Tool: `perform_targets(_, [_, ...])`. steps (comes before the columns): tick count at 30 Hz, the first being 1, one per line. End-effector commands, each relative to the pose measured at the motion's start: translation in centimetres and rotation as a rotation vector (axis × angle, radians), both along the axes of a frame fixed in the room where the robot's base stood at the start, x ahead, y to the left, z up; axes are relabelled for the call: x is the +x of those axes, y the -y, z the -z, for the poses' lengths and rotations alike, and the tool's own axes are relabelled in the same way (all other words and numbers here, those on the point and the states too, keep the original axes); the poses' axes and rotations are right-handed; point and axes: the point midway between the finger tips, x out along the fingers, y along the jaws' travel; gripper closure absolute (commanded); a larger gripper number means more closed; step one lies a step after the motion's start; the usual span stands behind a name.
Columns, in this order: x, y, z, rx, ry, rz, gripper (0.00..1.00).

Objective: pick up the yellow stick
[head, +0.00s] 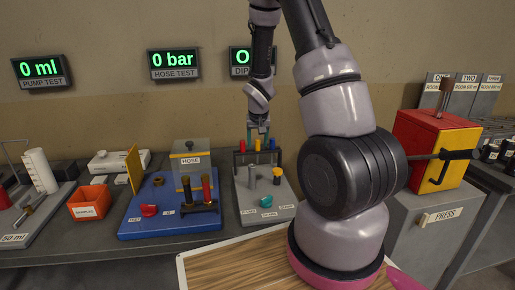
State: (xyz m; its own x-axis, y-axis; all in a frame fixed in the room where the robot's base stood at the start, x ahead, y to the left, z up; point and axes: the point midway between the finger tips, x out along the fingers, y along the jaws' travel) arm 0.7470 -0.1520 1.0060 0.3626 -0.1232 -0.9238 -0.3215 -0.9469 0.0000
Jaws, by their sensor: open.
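The yellow stick (257,145) stands in a dark rack (242,165) on a grey board. Only its yellow top shows clearly, between a red-topped stick (243,146) and a blue-topped stick (273,143). My gripper (258,134) points down just over the yellow top, its fingers apart. The fingers are small in the head view. I cannot tell whether they reach down around the yellow top or stop above it.
The grey board (250,205) has upright cylinders and a teal knob (266,201) in front of the rack. A blue board (150,212) with a hose box (190,160) stands left. A red and yellow press (432,150) stands right, past my arm.

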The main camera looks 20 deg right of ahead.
Motion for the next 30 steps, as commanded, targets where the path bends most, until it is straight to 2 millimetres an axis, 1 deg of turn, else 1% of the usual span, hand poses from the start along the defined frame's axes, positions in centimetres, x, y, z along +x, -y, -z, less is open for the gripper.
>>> perform_targets(4, [0.0,0.0,0.0,0.0,0.0,0.0,0.38])
perform_targets(5, [0.0,0.0,0.0,0.0,0.0,0.0,0.45])
perform_targets(6, [0.0,0.0,0.0,0.0,0.0,0.0,0.6])
perform_targets(8, [0.0,0.0,0.0,0.0,0.0,0.0,0.83])
perform_targets(9, [0.0,0.0,0.0,0.0,0.0,0.001,0.99])
perform_targets(10, [0.0,0.0,0.0,0.0,0.0,0.0,1.0])
perform_targets(17, [0.0,0.0,0.0,0.0,0.0,0.001,1.0])
perform_targets(20, [0.0,0.0,-0.4,0.0,0.001,0.002,1.0])
perform_targets(23, [0.1,0.1,-1.7,0.001,0.004,0.003,1.0])
perform_targets(30, [0.1,0.1,-6.6,0.001,0.006,0.003,1.0])
